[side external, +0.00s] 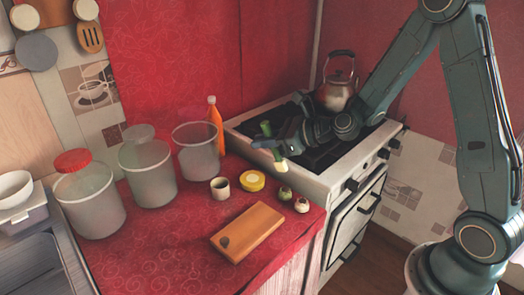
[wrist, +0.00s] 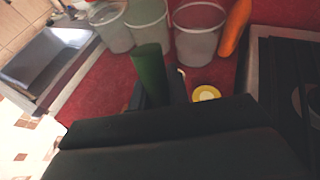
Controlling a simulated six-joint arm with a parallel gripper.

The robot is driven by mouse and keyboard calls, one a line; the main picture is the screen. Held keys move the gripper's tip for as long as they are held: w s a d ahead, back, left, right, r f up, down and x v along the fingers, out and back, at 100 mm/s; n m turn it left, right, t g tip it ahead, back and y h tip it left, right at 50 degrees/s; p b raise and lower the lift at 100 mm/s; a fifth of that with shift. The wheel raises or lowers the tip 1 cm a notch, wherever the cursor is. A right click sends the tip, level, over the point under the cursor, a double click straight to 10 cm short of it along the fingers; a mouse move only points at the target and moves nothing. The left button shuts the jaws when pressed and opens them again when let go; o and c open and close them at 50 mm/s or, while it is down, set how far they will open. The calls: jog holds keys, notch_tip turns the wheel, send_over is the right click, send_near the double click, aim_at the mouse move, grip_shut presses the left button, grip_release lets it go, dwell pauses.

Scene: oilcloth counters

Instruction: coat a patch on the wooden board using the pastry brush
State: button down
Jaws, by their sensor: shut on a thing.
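My gripper (side external: 275,146) is shut on the pastry brush (side external: 266,130) above the counter's right edge, beside the stove. The brush has a green handle pointing up and pale bristles pointing down. In the wrist view the green handle (wrist: 150,72) rises from between the dark jaws; the bristles are hidden there. The wooden board (side external: 252,229) lies flat at the counter's front, below and left of the brush and apart from it. A dark round patch (side external: 225,242) shows near its left end. The wrist view does not show the board.
A yellow dish with a pale centre (side external: 252,180), a small cup (side external: 220,188) and two small round items (side external: 284,193) stand behind the board. Large canisters (side external: 147,168) and an orange bottle (side external: 215,122) stand farther back. The stove (side external: 330,165) with a kettle (side external: 338,88) is right.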

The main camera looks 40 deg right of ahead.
jog(key=a+f+n+g+y, duration=0.2)
jog(key=a+n+g+y, duration=0.3)
jog(key=a, duration=1)
jog(key=shift+s+a+f+g+y, duration=0.25)
jog(key=shift+g+y, duration=0.35)
jog(key=shift+y, duration=0.3)
jog(key=shift+d, duration=0.1)
jog(key=shift+f, duration=2.4)
jog(key=shift+r, duration=0.1)
